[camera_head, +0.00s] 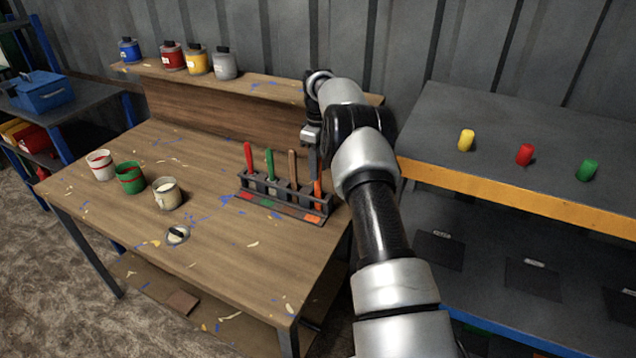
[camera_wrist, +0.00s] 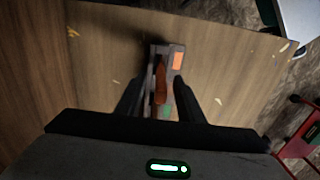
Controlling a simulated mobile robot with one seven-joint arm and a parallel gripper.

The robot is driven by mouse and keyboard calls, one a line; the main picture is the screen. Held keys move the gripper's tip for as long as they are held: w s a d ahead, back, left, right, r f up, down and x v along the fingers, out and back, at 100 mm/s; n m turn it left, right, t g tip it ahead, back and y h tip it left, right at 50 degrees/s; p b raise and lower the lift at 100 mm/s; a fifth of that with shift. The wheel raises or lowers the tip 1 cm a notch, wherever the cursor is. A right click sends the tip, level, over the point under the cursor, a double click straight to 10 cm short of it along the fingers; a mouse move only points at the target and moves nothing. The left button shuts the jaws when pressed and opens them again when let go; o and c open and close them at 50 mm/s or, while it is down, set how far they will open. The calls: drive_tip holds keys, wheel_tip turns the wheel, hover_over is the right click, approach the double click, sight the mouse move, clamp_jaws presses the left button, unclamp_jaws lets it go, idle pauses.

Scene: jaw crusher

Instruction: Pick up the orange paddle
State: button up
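The orange paddle (camera_head: 318,189) stands upright in the right end slot of a dark rack (camera_head: 262,197) on the wooden workbench, by an orange label. My gripper (camera_head: 313,166) is above the paddle, pointing down. In the wrist view the orange paddle (camera_wrist: 161,84) shows between the two fingers of my gripper (camera_wrist: 168,92), which are open with gaps on both sides. The wrist view does not show the fingers touching it. The paddle's lower part is hidden in the rack.
Red (camera_head: 249,156), green (camera_head: 270,164) and brown (camera_head: 292,168) paddles stand to the left in the rack. Several paint jars line the bench's back shelf (camera_head: 265,86). Three cups, including a green one (camera_head: 130,178), stand at left. A dark table (camera_head: 500,150) holds three small cylinders.

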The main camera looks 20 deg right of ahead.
sight(318, 189)
wheel_tip(318, 189, down, 3)
drive_tip(key=shift+f, duration=0.15)
drive_tip(key=shift+c, duration=0.2)
clamp_jaws()
